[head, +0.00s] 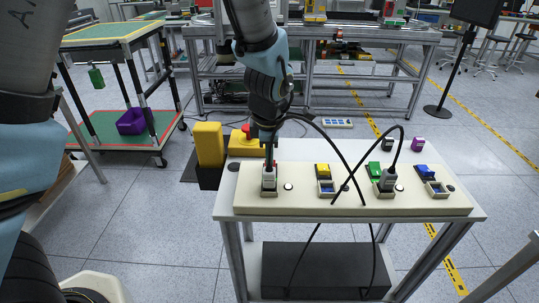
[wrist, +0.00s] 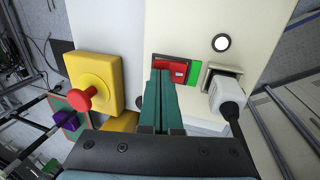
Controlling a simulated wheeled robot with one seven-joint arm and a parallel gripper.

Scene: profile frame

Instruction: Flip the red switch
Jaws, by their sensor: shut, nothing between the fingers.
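The red switch (wrist: 180,69) sits in a dark frame on the cream panel (wrist: 230,20) in the wrist view, with a green piece beside it. In the head view, a little of the red switch (head: 272,163) shows at the panel's left end, mostly hidden behind a white plug and my gripper. My gripper (wrist: 162,74) is shut and empty, its green fingertips at the left edge of the red switch in the wrist view. Whether they touch it I cannot tell. In the head view my gripper (head: 269,150) points down over the panel's left end.
A white plug (wrist: 228,96) with a black cable stands close beside the switch. A yellow emergency-stop box (wrist: 95,80) with a red button is to the left. Yellow (head: 322,170), green (head: 374,168) and blue (head: 425,170) switches line the panel. Black cables arch over it.

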